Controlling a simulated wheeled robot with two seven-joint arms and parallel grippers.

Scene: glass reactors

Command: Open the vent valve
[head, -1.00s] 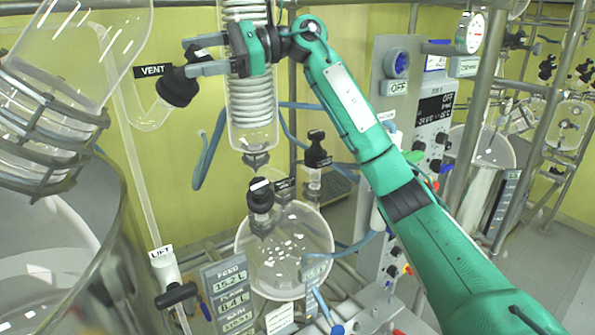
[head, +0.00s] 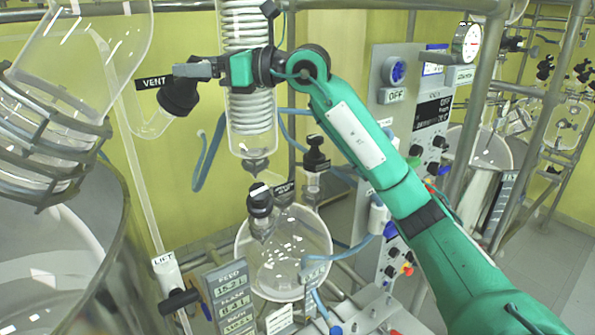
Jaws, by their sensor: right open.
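The vent valve's black knob (head: 178,98) sits on a glass side tube, beside a black tag reading VENT (head: 152,83). My right gripper (head: 190,70) is at the knob's upper end, its fingers pointing left. It is open. The fingers overlap in the head view, so only one shows clearly. I cannot tell whether they touch the knob or sit on both sides of it. My left gripper is out of view.
A glass coil condenser (head: 252,140) stands right behind my right wrist. A large glass vessel (head: 75,60) in a metal cage fills the upper left. A round flask (head: 285,255) and a control panel (head: 395,110) are lower and to the right.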

